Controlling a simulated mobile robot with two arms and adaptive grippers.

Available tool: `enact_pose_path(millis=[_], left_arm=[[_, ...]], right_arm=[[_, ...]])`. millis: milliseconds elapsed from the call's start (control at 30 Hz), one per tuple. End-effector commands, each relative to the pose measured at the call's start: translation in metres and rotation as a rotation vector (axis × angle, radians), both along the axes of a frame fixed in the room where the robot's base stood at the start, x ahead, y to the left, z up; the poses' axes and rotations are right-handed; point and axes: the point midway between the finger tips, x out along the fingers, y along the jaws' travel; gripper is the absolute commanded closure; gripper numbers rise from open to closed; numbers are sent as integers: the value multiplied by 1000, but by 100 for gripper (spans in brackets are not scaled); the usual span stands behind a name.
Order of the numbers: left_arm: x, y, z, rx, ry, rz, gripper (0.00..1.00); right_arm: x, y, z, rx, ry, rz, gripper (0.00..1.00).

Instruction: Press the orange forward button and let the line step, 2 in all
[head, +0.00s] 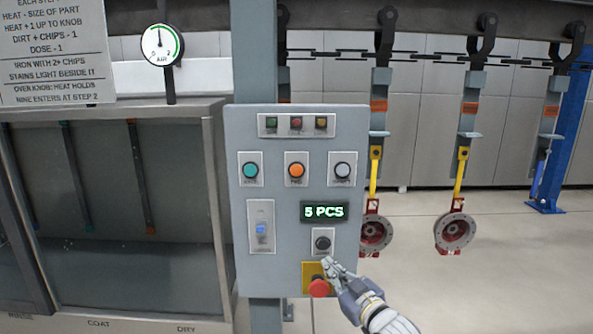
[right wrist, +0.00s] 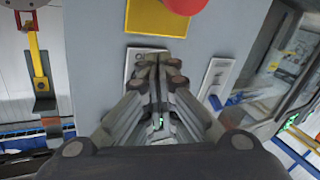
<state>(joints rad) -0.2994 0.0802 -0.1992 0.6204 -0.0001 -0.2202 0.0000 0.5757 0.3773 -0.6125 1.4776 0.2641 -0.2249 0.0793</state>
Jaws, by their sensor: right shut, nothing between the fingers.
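The orange button (head: 296,171) sits in the middle of the row of three on the grey control panel (head: 285,205); nothing covers it. A teal button (head: 250,170) is to its left and a pale button (head: 342,170) to its right. My right gripper (head: 328,266) is shut and empty, low on the panel, between the black button (head: 322,243) and the red mushroom button (head: 319,288), well below the orange one. In the right wrist view the shut fingers (right wrist: 160,65) overlap a small panel plate; contact cannot be told. My left gripper is out of view.
A display (head: 324,212) reads 5 PCS. A chain line (head: 430,55) with hooks carries red round parts (head: 455,231) right of the panel. A tank (head: 110,190) stands left, below a sign (head: 55,50) and an air gauge (head: 162,45).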

Motion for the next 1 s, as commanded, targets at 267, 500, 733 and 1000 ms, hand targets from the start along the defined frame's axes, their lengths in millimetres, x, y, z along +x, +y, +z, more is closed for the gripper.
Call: enact_pose_path(millis=[267, 500, 733, 1000], left_arm=[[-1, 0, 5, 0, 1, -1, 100], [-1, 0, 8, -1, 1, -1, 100], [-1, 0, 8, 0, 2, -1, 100], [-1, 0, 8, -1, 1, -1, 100]], right_arm=[[-20, 41, 133, 9, -200, 124, 100], [-54, 70, 215, 6, -331, 220, 100], [-72, 81, 243, 3, -380, 262, 100], [-73, 82, 245, 3, -382, 265, 100]])
